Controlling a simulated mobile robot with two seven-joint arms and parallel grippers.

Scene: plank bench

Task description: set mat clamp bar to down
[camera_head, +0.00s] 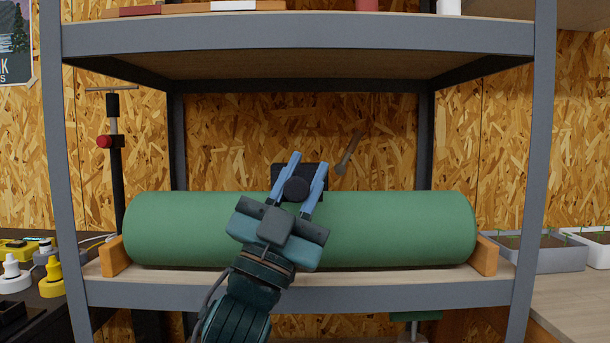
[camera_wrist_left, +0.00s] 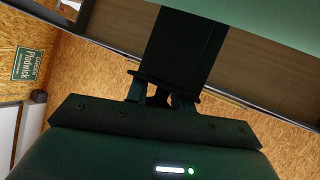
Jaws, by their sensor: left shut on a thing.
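The mat (camera_head: 400,228) is a green roll lying lengthwise on the middle shelf in the head view. A dark block with a round knob, which looks like the clamp bar (camera_head: 296,189), shows at the top middle of the roll. My left gripper (camera_head: 308,163) reaches over the roll from the front, its blue fingers on either side of the dark knob, shut on it. In the left wrist view, a broad dark bar (camera_wrist_left: 187,45) runs up from the fingertips (camera_wrist_left: 162,97); dark shading hides the exact contact. My right gripper is out of view.
The mat lies between two orange end blocks (camera_head: 113,256) (camera_head: 484,256). An upper shelf (camera_head: 300,32) and grey posts (camera_head: 532,170) frame the space. A slanted grey-brown piece (camera_head: 350,150) stands right of the gripper. Planter trays (camera_head: 545,258) are at right.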

